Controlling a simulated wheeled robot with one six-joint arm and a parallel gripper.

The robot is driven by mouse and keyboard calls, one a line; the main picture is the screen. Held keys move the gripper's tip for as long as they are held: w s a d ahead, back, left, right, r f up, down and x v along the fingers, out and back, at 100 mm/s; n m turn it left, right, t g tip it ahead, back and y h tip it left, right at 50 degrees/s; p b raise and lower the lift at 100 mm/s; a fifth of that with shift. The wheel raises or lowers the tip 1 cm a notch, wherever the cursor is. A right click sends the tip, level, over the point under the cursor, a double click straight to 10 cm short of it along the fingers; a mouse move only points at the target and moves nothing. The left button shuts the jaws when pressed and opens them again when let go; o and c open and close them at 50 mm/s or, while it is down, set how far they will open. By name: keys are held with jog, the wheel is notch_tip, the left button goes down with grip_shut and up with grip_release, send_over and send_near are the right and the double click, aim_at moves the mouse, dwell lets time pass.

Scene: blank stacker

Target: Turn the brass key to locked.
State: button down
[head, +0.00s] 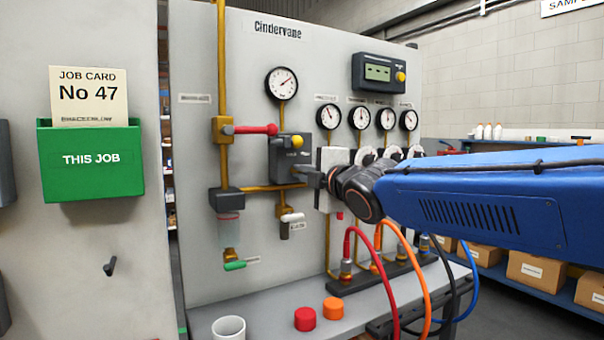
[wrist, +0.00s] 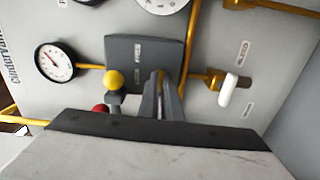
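The grey lock block (head: 284,160) with a yellow knob (head: 297,141) is mounted on the panel. In the wrist view the block (wrist: 140,55) has small labels too small to read. My gripper (head: 312,176) reaches the lower right of the block from the right. In the wrist view its two fingers (wrist: 161,98) are close together against the block's face. A thin brass sliver, the brass key (wrist: 159,83), shows between the fingers. The fingers hide most of the key, so I cannot tell which way it is turned.
A red-handled valve (head: 257,130) is left of the block, and a white-handled tap (head: 292,217) is below. Gauges line the panel above. Red and orange hoses (head: 422,290) rise from the bench. A white cup (head: 229,327) and loose caps (head: 305,319) stand in front.

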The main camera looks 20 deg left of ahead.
jog(key=shift+f+m, duration=0.1)
jog(key=shift+m, duration=8.6)
jog(key=c, duration=2)
grip_release()
